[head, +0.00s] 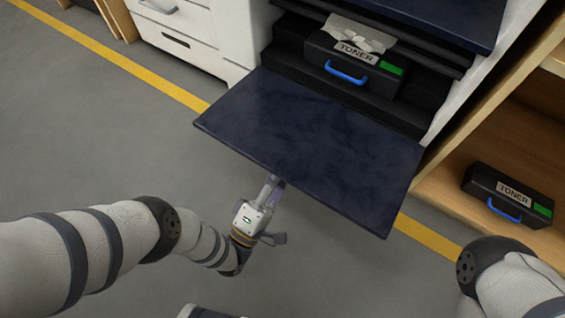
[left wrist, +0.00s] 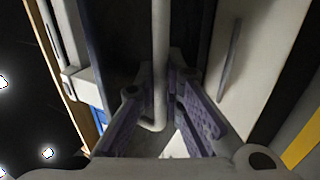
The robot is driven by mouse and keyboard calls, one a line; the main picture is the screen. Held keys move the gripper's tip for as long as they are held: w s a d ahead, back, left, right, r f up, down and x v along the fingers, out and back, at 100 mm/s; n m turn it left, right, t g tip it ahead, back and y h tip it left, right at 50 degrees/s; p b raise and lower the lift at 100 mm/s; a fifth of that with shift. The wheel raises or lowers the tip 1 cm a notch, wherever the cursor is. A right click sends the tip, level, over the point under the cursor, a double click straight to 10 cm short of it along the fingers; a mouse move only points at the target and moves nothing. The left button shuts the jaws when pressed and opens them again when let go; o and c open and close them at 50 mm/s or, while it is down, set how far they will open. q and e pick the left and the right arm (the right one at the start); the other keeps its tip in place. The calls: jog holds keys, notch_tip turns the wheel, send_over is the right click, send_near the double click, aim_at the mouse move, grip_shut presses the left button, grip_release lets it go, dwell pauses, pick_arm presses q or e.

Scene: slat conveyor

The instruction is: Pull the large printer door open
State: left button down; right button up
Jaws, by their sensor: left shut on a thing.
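The large printer door (head: 310,140) is a dark blue panel folded down and out from the printer (head: 243,35), lying open at a low tilt in the head view. My left gripper (head: 275,183) is at the door's front edge. In the left wrist view, a pale grey bar handle (left wrist: 160,45) runs between the purple-padded fingers of my left gripper (left wrist: 160,90), which are shut on it. The handle is hidden under the door in the head view. My right arm shows at the lower right, but its gripper is out of frame.
Inside the printer sits a black toner cartridge (head: 355,72) with a blue handle and crumpled paper (head: 358,36) on top. Another toner cartridge (head: 508,194) rests on a wooden shelf (head: 455,190) at the right. The grey floor (head: 110,130) at left is clear.

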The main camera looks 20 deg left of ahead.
pick_arm(q)
jog(key=shift+w+f, duration=0.1)
jog(key=shift+w, duration=0.1)
dwell(0.4)
jog(key=c, duration=2)
grip_release()
jog(key=shift+o, duration=0.2)
jog(key=shift+s+a+r, duration=0.1)
jog(key=shift+r, duration=0.1)
notch_tip(320, 180, up, 10)
jog(key=shift+f, duration=0.15)
